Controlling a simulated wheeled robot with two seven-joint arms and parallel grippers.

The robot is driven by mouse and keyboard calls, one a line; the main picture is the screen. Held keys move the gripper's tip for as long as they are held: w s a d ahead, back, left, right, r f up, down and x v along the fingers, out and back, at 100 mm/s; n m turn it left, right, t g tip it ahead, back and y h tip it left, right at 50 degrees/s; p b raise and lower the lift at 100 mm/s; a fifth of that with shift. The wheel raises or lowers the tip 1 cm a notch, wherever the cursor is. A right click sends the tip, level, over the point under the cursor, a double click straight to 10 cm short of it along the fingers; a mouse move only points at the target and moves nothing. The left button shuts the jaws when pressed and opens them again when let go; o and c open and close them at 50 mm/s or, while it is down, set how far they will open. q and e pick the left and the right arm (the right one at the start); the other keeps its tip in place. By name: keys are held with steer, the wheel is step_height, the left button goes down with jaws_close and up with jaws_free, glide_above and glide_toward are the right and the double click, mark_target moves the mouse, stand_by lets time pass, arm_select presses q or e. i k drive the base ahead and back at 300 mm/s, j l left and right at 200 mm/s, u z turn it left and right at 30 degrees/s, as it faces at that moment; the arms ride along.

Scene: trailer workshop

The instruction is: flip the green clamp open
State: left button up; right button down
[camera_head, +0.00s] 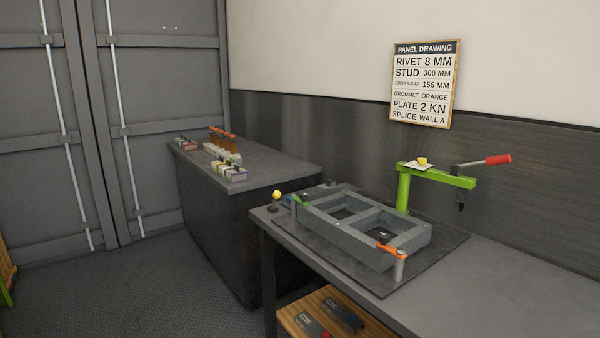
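A small green clamp (301,199) sits at the far left corner of a grey frame (330,222) on the workbench. It is small here, and I cannot tell whether it is open or closed. A matching orange clamp (391,251) lies across the near right corner of the frame, on a light grey post (400,268). Neither of my grippers is in view.
The frame lies on a dark mat (440,250). A green press (436,177) with a red handle (498,160) stands behind it. A yellow knob (277,195) stands left of the frame. A dark counter (285,172) holds small bins. The bench's right part is clear.

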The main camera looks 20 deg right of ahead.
mark_target(302, 196)
steer(key=z, duration=1.45)
steer(key=i+j+u, duration=0.35)
steer(key=j, duration=0.15)
steer(key=i+j+u, duration=0.3)
steer(key=j, duration=0.2)
